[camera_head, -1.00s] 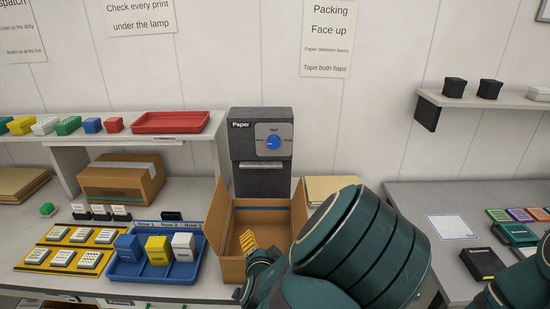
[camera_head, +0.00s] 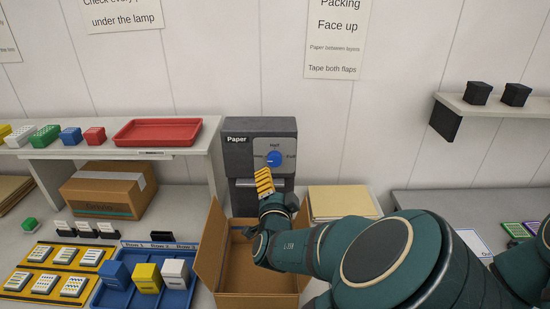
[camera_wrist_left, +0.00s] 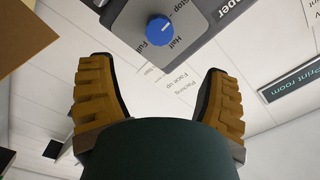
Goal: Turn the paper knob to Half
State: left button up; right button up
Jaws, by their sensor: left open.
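The dark grey paper dispenser (camera_head: 236,160) stands at the back, against the wall. Its blue knob (camera_head: 274,159) sits on a light grey dial plate (camera_head: 284,146) with Half at the top and Full at the right. The knob also shows in the left wrist view (camera_wrist_left: 159,30), with a small white mark whose setting I cannot read for sure. My left gripper (camera_head: 264,180), with yellow fingers, is just below the knob in the head view. In the wrist view its fingers (camera_wrist_left: 158,66) are wide apart and empty, and the knob is beyond them. My right gripper is out of view.
An open cardboard box (camera_head: 211,255) stands below my left gripper. A closed carton (camera_head: 112,190) and a shelf with a red tray (camera_head: 160,131) are at the left. A blue tray (camera_head: 118,297) holds coloured blocks. A paper stack (camera_head: 342,203) lies right of the dispenser.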

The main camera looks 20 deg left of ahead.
aim_at(275, 161)
pick_arm(q)
jog(key=p+x, duration=0.1)
jog(key=x, duration=1.1)
jog(key=shift+f, duration=0.15)
jog(key=c, duration=1.2)
